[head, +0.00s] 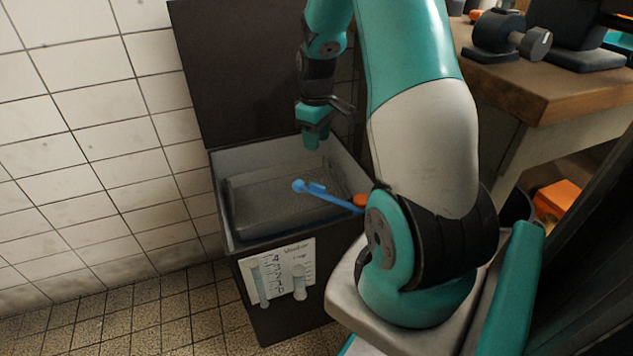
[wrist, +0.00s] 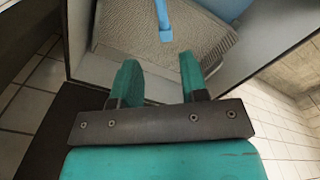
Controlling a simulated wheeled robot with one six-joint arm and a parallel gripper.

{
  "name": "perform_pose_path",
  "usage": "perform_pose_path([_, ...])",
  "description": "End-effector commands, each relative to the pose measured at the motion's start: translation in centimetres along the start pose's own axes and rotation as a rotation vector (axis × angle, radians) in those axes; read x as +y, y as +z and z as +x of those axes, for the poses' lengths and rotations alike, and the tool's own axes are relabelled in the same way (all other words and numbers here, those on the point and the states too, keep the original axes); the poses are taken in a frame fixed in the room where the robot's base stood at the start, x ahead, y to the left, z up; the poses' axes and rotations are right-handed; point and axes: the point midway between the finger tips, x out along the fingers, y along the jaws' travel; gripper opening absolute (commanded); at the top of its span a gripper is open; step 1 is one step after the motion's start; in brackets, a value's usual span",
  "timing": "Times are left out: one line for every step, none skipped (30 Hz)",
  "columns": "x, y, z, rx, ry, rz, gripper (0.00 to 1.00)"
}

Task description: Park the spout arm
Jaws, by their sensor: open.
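The blue spout arm (head: 330,196) reaches over the basin of a dark open-lidded washer cabinet (head: 222,210). Its free end lies toward the basin's middle, and its other end runs right, beside an orange part (head: 361,200), and is partly hidden by my arm. My gripper (head: 316,142) is open and empty, pointing down above the back of the basin, apart from the spout. In the wrist view the two green fingers (wrist: 160,78) stand apart. The blue spout's end (wrist: 163,22) shows beyond and between them, over the mesh basin floor (wrist: 125,30).
The raised dark lid (head: 240,75) stands behind the basin against the tiled wall (head: 90,130). A white label sheet (head: 278,272) is on the cabinet front. A wooden bench (head: 560,85) with dark machines is at the right. Tiled floor is clear at the lower left.

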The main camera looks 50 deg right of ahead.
Motion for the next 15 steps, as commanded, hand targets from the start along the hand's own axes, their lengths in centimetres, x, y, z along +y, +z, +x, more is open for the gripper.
perform_pose_path([-0.1, 0.0, 1.7, -0.003, -0.003, 0.0, 0.4])
perform_pose_path([-0.1, 0.1, 2.5, -0.004, -0.004, 0.0, 0.4])
perform_pose_path([-0.1, 0.1, 3.4, -0.003, -0.003, 0.0, 0.4])
perform_pose_path([-0.1, 0.1, 4.1, -0.003, -0.004, -0.001, 0.4])
perform_pose_path([-0.1, 0.0, 4.8, -0.003, -0.004, -0.001, 0.4])
perform_pose_path([-0.1, 0.0, 5.7, -0.003, -0.004, -0.001, 0.4])
perform_pose_path([-0.2, 0.1, 6.4, -0.003, -0.004, -0.001, 0.4])
perform_pose_path([-0.1, 0.0, 7.1, -0.002, -0.003, -0.001, 0.4])
perform_pose_path([-0.2, 0.0, 8.0, -0.003, -0.004, -0.001, 0.4])
perform_pose_path([-0.2, 0.0, 8.7, -0.003, -0.004, -0.001, 0.4])
perform_pose_path([-0.2, 0.0, 9.3, -0.002, -0.003, -0.001, 0.4])
perform_pose_path([-0.2, 0.0, 10.1, -0.003, -0.004, -0.001, 0.4])
perform_pose_path([-0.2, 0.0, 10.7, -0.002, -0.003, -0.001, 0.4])
perform_pose_path([-0.2, 0.0, 11.2, -0.001, -0.003, -0.001, 0.4])
perform_pose_path([-0.2, 0.0, 11.8, -0.002, -0.003, -0.001, 0.4])
